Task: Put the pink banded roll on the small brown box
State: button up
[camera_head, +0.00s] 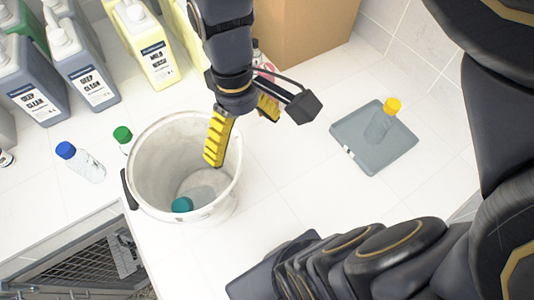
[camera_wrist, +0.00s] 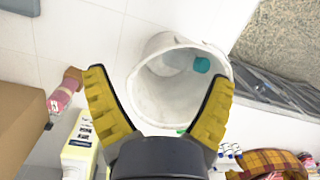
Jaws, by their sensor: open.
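My gripper (camera_head: 241,134) is open, its yellow-padded fingers spread above the right rim of a white bucket. In the wrist view my gripper (camera_wrist: 161,76) has nothing between its fingers but the bucket beyond. I see no roll that I can surely call the pink banded one. A brown cardboard box (camera_head: 305,28) stands at the back in the head view and at the left of the wrist view (camera_wrist: 22,118); I cannot tell whether it is the small brown box. A pink object with a white label (camera_wrist: 62,97) lies beside it, partly hidden in the head view.
The white bucket (camera_head: 228,190) holds a teal-capped bottle (camera_head: 182,204). Large jugs (camera_head: 85,75) line the back left. A wire-mesh kennel (camera_head: 90,265) is front left. A plaid cloth (camera_wrist: 272,160) shows at the wrist view's lower right.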

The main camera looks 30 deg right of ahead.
jog(key=s+a+m, duration=0.1)
jog(key=s+m, duration=0.1)
jog(key=s, duration=0.5)
jog(key=shift+s+a+m+h, duration=0.2)
jog(key=shift+s+m+h, duration=0.1)
jog(key=shift+s+m, duration=0.1)
jog(key=shift+f, duration=0.1)
dwell(0.5)
